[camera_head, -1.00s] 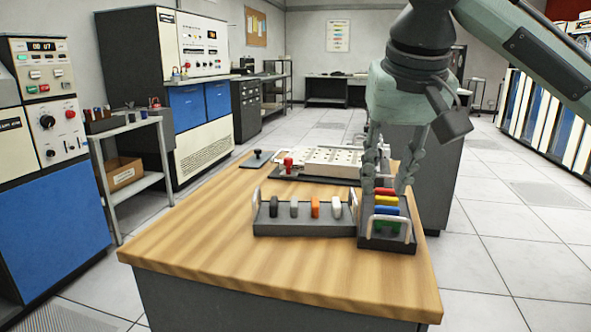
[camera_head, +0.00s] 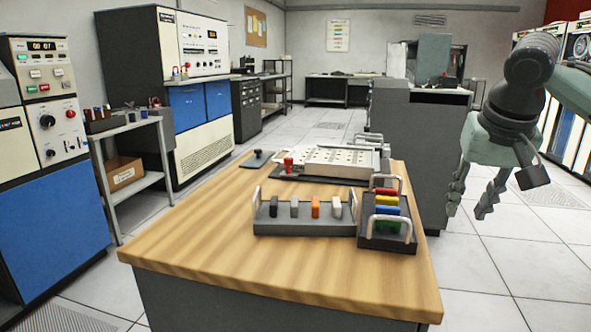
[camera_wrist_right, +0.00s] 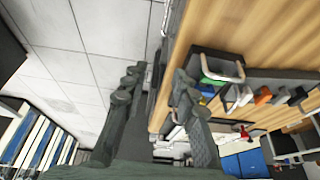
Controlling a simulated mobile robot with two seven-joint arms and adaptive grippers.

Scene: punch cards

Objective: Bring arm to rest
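My right gripper (camera_head: 469,208) hangs in the air to the right of the wooden table (camera_head: 250,262) in the head view. Its fingers are spread apart with nothing between them. In the right wrist view, the open fingers (camera_wrist_right: 158,88) show with the floor and the table's edge behind them. My left gripper is in neither view. On the table, a dark tray (camera_head: 300,228) holds a row of black, grey, orange and white pieces. Beside it, a smaller tray (camera_head: 387,243) holds red, yellow, blue and green pieces.
A pale punched board (camera_head: 340,160) with a red knob (camera_head: 288,164) lies at the back of the table. A dark cabinet (camera_head: 415,150) stands behind it. A shelf cart (camera_head: 130,165) and machines line the left. The floor at right is clear.

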